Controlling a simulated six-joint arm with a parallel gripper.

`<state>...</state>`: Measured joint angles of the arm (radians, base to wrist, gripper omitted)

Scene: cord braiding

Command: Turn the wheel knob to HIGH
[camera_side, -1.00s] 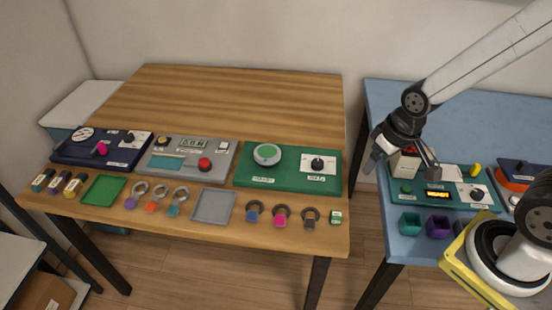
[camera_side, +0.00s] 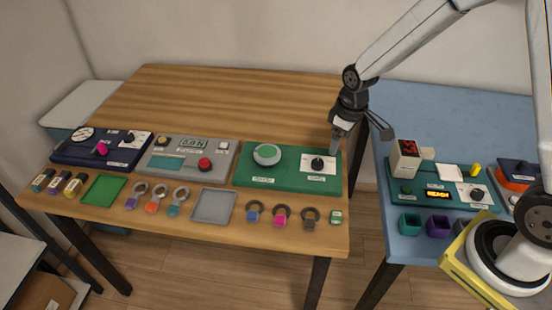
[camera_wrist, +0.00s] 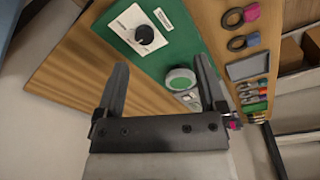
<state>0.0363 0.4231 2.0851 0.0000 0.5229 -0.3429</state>
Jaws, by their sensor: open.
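A black knob (camera_side: 317,163) sits on a white plate on the right part of a green panel (camera_side: 290,186) on the wooden table. A label below it is too small to read. The knob also shows in the wrist view (camera_wrist: 145,34), on its marked white plate. A round white dial with a green centre (camera_side: 267,154) sits on the same panel's left part. Another black knob (camera_side: 477,195) is on a panel on the blue table. My gripper (camera_side: 362,138) is open and empty, above and to the right of the green panel. It also shows in the wrist view (camera_wrist: 163,85).
To the left stand a grey panel (camera_side: 170,170) with a red button and a dark blue panel (camera_side: 75,152). Rings with coloured tabs (camera_side: 281,212) and trays lie along the front edge. The table's back is clear.

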